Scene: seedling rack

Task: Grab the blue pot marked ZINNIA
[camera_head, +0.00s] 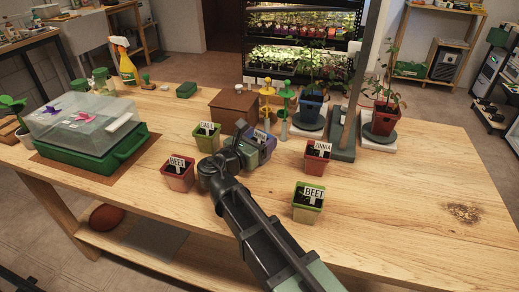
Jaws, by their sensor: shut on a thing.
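A blue-purple pot (267,149) stands near the middle of the wooden table, with a white label whose word is too small to read. My gripper (247,148) reaches it from the left and front and is shut on it. The arm and jaws hide the pot's left part. I cannot tell whether its base touches the table.
A red pot (317,164) to the right has a label that seems to read ZINNIA. A red BEET pot (180,181) and a green pot (207,143) stand left. A green BEET pot (307,214) stands front right. A wooden box (232,107) is behind. The table's right side is clear.

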